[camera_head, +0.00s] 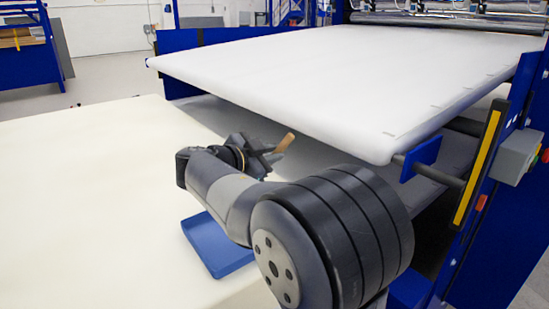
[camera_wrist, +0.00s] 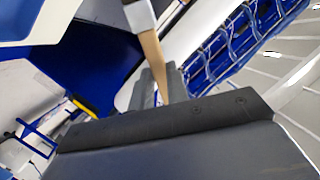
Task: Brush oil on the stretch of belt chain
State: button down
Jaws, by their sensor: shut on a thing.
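A brush (camera_head: 284,144) with a tan wooden handle sticks up and to the right from my gripper (camera_head: 262,158) in the head view. In the wrist view, my gripper (camera_wrist: 158,88) is shut on the handle of the brush (camera_wrist: 152,55). A pale metal-like band sits at the top edge there, and the bristles are out of frame. The gripper is near the front edge of the white belt (camera_head: 340,80), in the gap between the machine and the cream table. I cannot make out a chain in either view.
A blue tray (camera_head: 222,262) lies on the cream table (camera_head: 80,200), partly behind my arm. The machine's blue frame (camera_head: 500,190) with a yellow strip (camera_head: 478,165) stands at the right. The table's left part is clear.

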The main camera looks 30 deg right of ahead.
jog(key=shift+f+b, duration=0.5)
jog(key=shift+f, duration=2)
jog(key=shift+f+b, duration=0.55)
jog(key=shift+b, duration=0.3)
jog(key=shift+f+b, duration=0.15)
jog(key=shift+b, duration=0.75)
dwell(1.8)
dwell(0.5)
jog(key=shift+r+p, duration=0.6)
jog(key=shift+r, duration=3.05)
